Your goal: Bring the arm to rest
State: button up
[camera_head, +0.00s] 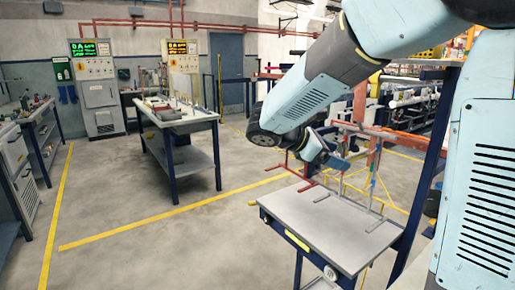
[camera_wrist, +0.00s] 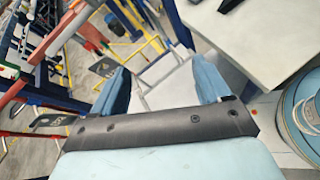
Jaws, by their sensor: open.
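My arm reaches in from the upper right in the head view and bends down over the near table. My gripper (camera_head: 326,150) hangs above the far left part of that table, beside the thin upright rods of a rack. In the wrist view my gripper (camera_wrist: 163,90) shows two blue fingers spread wide apart. Nothing is between the fingers, and the gripper is empty and apart from the table top.
The near grey-topped table (camera_head: 335,232) is mostly bare and carries a rack (camera_head: 373,182) of thin rods. A second table (camera_head: 180,118) with several small things stands further back. Two control cabinets (camera_head: 98,88) stand at the wall. Open floor lies to the left.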

jog(key=s+d+m+t+y, duration=0.2)
jog(key=s+m+y, duration=1)
jog(key=s+m, duration=0.5)
jog(key=s, duration=0.3)
jog(key=shift+d+f+m+t, duration=0.3)
jog(key=shift+d+m, duration=0.05)
jog(key=shift+m, duration=0.05)
